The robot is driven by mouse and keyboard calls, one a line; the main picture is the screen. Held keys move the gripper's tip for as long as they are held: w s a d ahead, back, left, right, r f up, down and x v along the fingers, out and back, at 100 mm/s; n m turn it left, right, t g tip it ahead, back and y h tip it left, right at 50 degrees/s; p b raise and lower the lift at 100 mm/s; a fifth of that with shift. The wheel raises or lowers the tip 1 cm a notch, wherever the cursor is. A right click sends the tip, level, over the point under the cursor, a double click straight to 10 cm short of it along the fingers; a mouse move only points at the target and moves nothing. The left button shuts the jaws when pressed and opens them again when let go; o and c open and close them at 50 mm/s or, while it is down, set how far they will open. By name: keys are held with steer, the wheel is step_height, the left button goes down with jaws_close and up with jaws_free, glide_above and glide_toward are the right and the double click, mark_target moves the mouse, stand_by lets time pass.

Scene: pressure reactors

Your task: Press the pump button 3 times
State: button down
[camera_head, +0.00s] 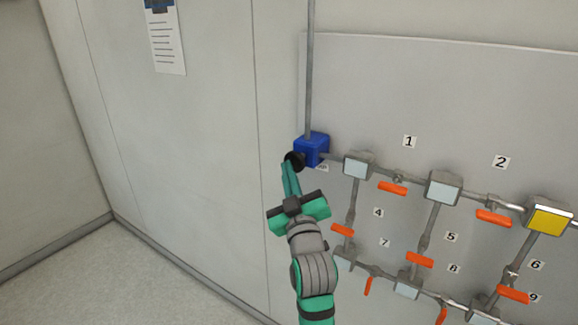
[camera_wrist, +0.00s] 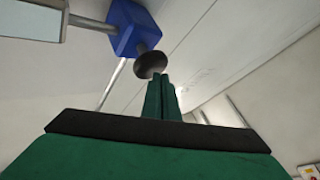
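The pump is a blue box (camera_head: 314,148) on the wall panel, with a vertical pipe rising from it. Its round black button (camera_head: 293,161) sticks out from the front. In the wrist view the blue box (camera_wrist: 130,27) and the black button (camera_wrist: 150,64) lie just past my fingertips. My gripper (camera_head: 288,168) has its green fingers together, with nothing seen between them. Its tips (camera_wrist: 160,78) are at the button, touching it or very close; I cannot tell which. The fingers hide part of the button's edge.
Pipes run right from the pump to grey boxes (camera_head: 357,165) and a yellow-faced box (camera_head: 549,218). Several orange valve handles (camera_head: 392,188) stick out below and to the right. A paper sheet (camera_head: 166,38) hangs on the left wall. The floor (camera_head: 130,285) at left is clear.

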steer(key=shift+w+d+f, duration=0.1)
steer(key=shift+w+d, duration=0.15)
steer(key=shift+d, duration=0.2)
steer(key=shift+w+d, duration=0.25)
steer(key=shift+w, duration=0.15)
stand_by(0.7)
steer(key=shift+a, duration=0.1)
steer(key=shift+s+a, duration=0.65)
steer(key=shift+s, duration=0.15)
steer(key=shift+s+a, duration=0.6)
steer(key=shift+s, duration=0.2)
steer(key=shift+d, duration=0.1)
steer(key=s+a, duration=0.1)
steer(key=s, duration=0.1)
steer(key=s+a, duration=0.2)
steer(key=shift+s, duration=0.1)
